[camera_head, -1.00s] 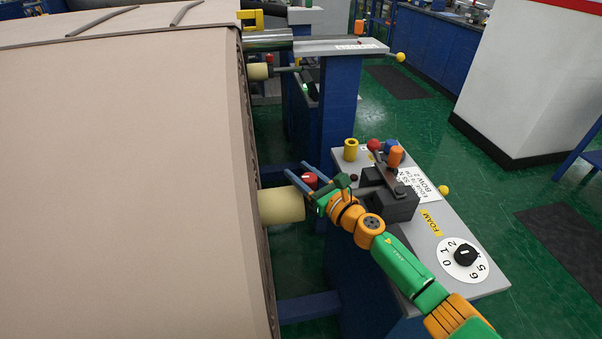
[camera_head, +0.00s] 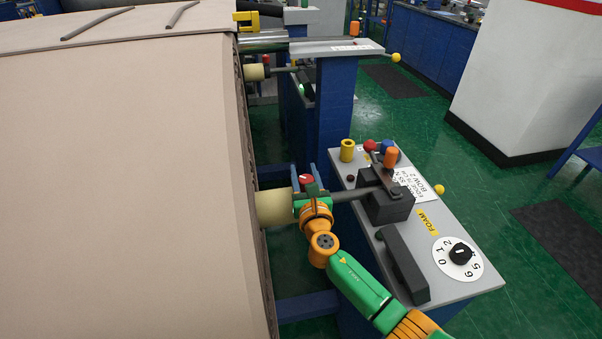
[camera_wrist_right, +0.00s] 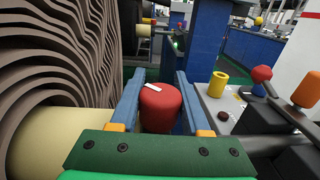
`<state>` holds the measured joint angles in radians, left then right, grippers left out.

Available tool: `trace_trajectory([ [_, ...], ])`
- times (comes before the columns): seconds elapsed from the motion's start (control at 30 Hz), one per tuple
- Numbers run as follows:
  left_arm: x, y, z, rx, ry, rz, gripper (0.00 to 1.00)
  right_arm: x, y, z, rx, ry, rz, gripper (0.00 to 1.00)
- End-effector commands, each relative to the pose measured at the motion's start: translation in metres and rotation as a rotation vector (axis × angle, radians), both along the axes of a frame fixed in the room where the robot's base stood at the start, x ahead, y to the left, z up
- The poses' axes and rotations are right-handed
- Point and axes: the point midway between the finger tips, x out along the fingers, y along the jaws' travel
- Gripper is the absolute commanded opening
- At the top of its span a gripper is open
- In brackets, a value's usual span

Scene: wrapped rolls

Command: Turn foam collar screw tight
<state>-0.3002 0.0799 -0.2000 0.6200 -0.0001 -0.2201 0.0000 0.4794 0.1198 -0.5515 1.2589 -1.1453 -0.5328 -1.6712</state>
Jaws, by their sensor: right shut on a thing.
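The foam collar (camera_head: 274,208) is a cream cylinder at the right end of the big beige roll; it also shows in the wrist view (camera_wrist_right: 48,138). Its screw is a red round knob (camera_head: 306,179) with a white mark on top, seen larger in the right wrist view (camera_wrist_right: 160,108). My right gripper (camera_head: 307,177) is over the collar's shaft, its blue fingers (camera_wrist_right: 162,98) on either side of the red knob and shut on it. Part of the knob's lower side is hidden behind the green palm. My left gripper is not in view.
A grey-topped stand (camera_head: 446,285) on the right carries a black block (camera_head: 386,207), an orange-handled lever (camera_head: 391,158), a yellow cup (camera_head: 347,151) and a numbered dial (camera_head: 457,260). A dark shaft (camera_head: 350,195) runs from this block toward the collar. Green floor lies beyond.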

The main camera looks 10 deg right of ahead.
Motion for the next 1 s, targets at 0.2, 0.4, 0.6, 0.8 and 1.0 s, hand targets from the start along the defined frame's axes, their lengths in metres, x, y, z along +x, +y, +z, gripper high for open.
trace_trajectory([
  [0.2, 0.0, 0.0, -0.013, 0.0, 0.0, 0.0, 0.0, -0.001, -0.004, -0.004, 0.003, 0.001, -0.175, 0.0],
  [0.4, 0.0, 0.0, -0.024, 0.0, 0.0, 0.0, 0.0, -0.002, -0.009, -0.003, 0.002, 0.0, -0.302, 0.0],
  [0.6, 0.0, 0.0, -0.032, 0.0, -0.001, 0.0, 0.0, -0.003, -0.012, -0.003, 0.0, 0.0, -0.384, 0.0],
  [0.8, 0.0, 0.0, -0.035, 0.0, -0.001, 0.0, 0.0, -0.003, -0.013, -0.002, 0.0, 0.001, -0.424, 0.0],
  [1.0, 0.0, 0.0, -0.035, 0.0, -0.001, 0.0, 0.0, -0.004, -0.014, -0.001, -0.001, 0.001, -0.434, 0.0],
])
